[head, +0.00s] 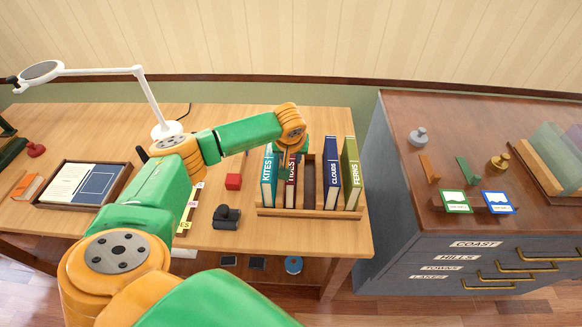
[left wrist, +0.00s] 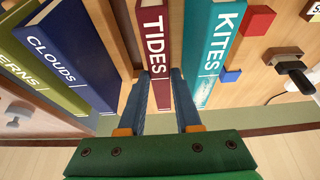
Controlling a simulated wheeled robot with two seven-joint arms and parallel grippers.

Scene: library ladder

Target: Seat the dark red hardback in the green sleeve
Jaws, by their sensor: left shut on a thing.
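The dark red hardback TIDES (head: 291,188) stands upright in the wooden book rack (head: 310,212), beside the teal KITES book (head: 268,180). Its spine (left wrist: 155,40) shows large in the left wrist view. My left gripper (head: 291,155) is at the top of the book. In the left wrist view its two blue-grey fingers (left wrist: 160,78) lie on either side of the book, shut on it. I cannot tell whether the book is raised from the rack floor. Green translucent panels (head: 552,150) stand in a wooden holder at the far right; I cannot tell whether one is the green sleeve.
The CLOUDS book (head: 331,182) and FERNS book (head: 350,175) stand at the rack's right, with a gap between TIDES and CLOUDS. A red block (head: 233,181) and a black object (head: 226,216) lie left of the rack. A grey drawer cabinet (head: 450,225) stands at the right.

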